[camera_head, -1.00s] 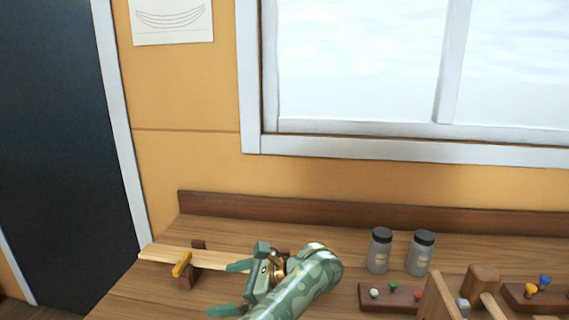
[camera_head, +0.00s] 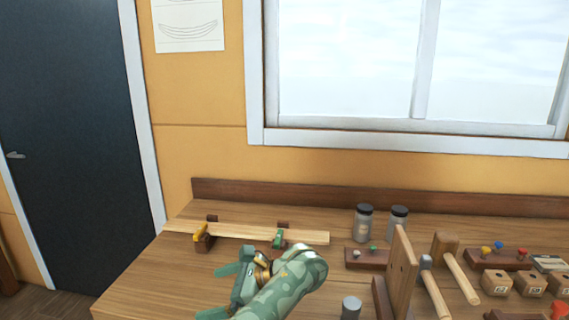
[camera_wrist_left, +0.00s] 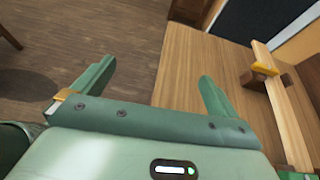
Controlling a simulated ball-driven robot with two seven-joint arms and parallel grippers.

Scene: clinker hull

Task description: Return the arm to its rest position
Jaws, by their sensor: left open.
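My left gripper (camera_head: 222,291) is green with brass parts and is over the left front of the wooden workbench (camera_head: 140,283). Its two fingers are spread with nothing between them. In the left wrist view the open gripper (camera_wrist_left: 153,82) spans the bench's edge, with the dark plank floor (camera_wrist_left: 80,45) beyond. My right gripper is not in view.
A pale plank (camera_head: 245,231) lies along the bench behind the gripper, with a yellow clamp (camera_head: 201,232) and a green clamp (camera_head: 278,238). Two jars (camera_head: 363,223), a wooden upright (camera_head: 401,270), mallets (camera_head: 445,245) and small blocks (camera_head: 497,283) crowd the right.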

